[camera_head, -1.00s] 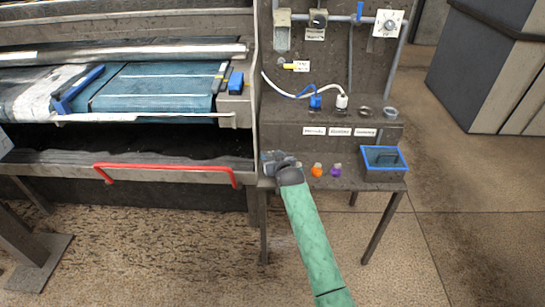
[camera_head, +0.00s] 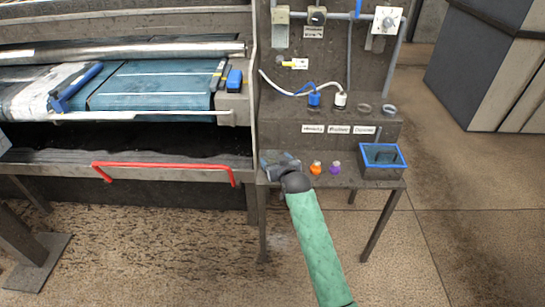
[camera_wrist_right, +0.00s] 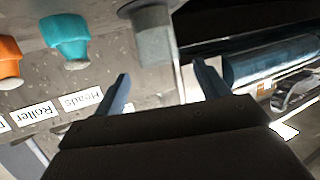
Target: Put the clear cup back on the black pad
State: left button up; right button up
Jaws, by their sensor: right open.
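My right gripper (camera_head: 278,160) is at the left end of the small bench, with its fingers spread. In the right wrist view the open fingers (camera_wrist_right: 162,72) point toward a grey, see-through cup (camera_wrist_right: 153,44), which seems to be the clear cup. It stands a little beyond the fingertips, lined up with the gap and not gripped. A dark flared edge (camera_wrist_right: 128,9) shows at the cup's upper end in that picture; I cannot tell if it is the black pad. In the head view my gripper hides the cup. My left gripper is out of view.
Teal (camera_wrist_right: 67,38) and orange (camera_wrist_right: 8,60) bottles stand close beside the cup. A purple bottle (camera_head: 335,168) and a blue-rimmed bin (camera_head: 382,172) are farther right on the bench. The machine with a red handle (camera_head: 165,164) is at left.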

jog(key=v, duration=0.7)
jog(key=s+d+f+g, duration=0.1)
jog(key=s+f+g, duration=0.1)
jog(key=s+f, duration=0.7)
jog(key=s+d+f+g, duration=0.1)
jog(key=s+f+g, duration=0.2)
jog(key=s+f, duration=0.55)
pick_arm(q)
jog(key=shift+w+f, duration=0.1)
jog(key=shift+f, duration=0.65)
pick_arm(e)
jog(key=s+d+f+g, duration=0.1)
jog(key=s+g, duration=0.1)
jog(key=s, duration=1)
jog(key=s+d+f+m+g+h, duration=0.1)
jog(key=s+f+g, duration=0.1)
jog(key=s, duration=1.1)
jog(key=shift+d+f, duration=0.2)
jog(key=shift+f, duration=0.1)
